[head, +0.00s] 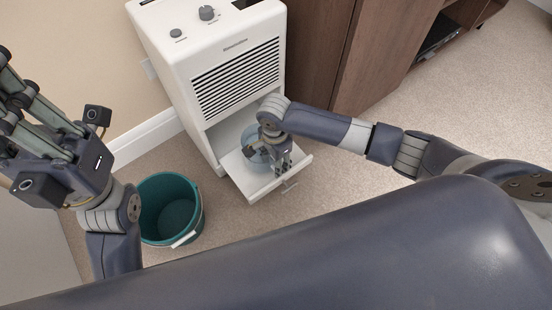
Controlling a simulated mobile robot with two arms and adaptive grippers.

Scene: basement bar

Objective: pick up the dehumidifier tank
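The white dehumidifier (160,60) stands against the wall with its lower front flap (245,180) folded out. A clear bluish tank (256,150) sits in the opening, partly over the flap. My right gripper (281,166) reaches down at the tank, overlapping its right side in the picture. The wrist hides part of the tank, and I cannot tell whether the fingers hold it. My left gripper (22,105) is raised at the far left, away from the tank. Its fingers are partly cut off by the picture's edge.
A teal bucket (171,206) with a white handle grip stands on the carpet left of the flap. A brown wooden cabinet (385,45) stands right of the dehumidifier. Open carpet (480,100) lies at the right.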

